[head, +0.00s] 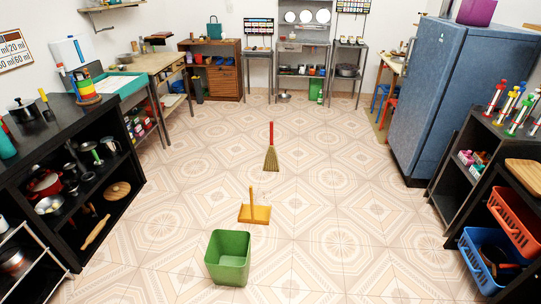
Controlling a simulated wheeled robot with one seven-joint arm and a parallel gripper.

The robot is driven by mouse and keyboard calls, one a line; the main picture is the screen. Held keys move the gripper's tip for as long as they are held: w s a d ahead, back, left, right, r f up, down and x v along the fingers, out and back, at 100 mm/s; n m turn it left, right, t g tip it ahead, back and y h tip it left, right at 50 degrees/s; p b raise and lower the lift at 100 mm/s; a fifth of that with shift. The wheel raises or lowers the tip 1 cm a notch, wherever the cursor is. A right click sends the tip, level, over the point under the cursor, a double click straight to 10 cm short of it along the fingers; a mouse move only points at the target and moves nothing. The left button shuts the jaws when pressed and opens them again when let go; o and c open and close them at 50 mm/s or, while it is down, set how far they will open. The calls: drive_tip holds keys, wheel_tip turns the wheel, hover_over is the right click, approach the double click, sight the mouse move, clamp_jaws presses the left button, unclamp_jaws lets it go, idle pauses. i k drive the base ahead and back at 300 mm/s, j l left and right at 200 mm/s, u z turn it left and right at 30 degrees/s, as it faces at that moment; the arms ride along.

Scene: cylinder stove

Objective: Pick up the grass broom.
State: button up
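The grass broom (271,158) is on the tiled floor near the middle of the head view. It has a red handle pointing away from me and tan bristles towards me. I cannot tell for sure whether it lies flat or stands. Nothing touches it. A yellow dustpan (260,214) with an upright handle is on the floor nearer to me. My gripper is not in view.
A green bin (228,258) stands on the floor in front, nearest to me. Black shelves (128,195) line the left side. A blue fridge (425,110) and another dark shelf (456,185) stand at right. The floor around the broom is clear.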

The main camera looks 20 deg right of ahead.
sight(272, 163)
drive_tip(key=i+l+z, duration=0.3)
drive_tip(key=i, duration=0.3)
drive_tip(key=i+l+z, duration=0.35)
drive_tip(key=i, duration=0.25)
drive_tip(key=i+z, duration=0.3)
drive_tip(key=i, duration=0.3)
drive_tip(key=i+u, duration=0.15)
drive_tip(key=i, duration=0.4)
drive_tip(key=i+l+u, duration=0.2)
drive_tip(key=i, duration=0.3)
drive_tip(key=i+l+u, duration=0.15)
drive_tip(key=i, duration=0.4)
drive_tip(key=i+l+u, duration=0.15)
drive_tip(key=i+u, duration=0.2)
drive_tip(key=u, duration=0.15)
drive_tip(key=i+l+u, duration=0.25)
drive_tip(key=u, duration=0.2)
drive_tip(key=i+l+u, duration=0.25)
drive_tip(key=l+u, duration=0.25)
drive_tip(key=i+l+u, duration=0.15)
drive_tip(key=l+u, duration=0.55)
drive_tip(key=l, duration=0.2)
drive_tip(key=i+l+u, duration=0.1)
drive_tip(key=l+u, duration=0.15)
drive_tip(key=l, duration=0.2)
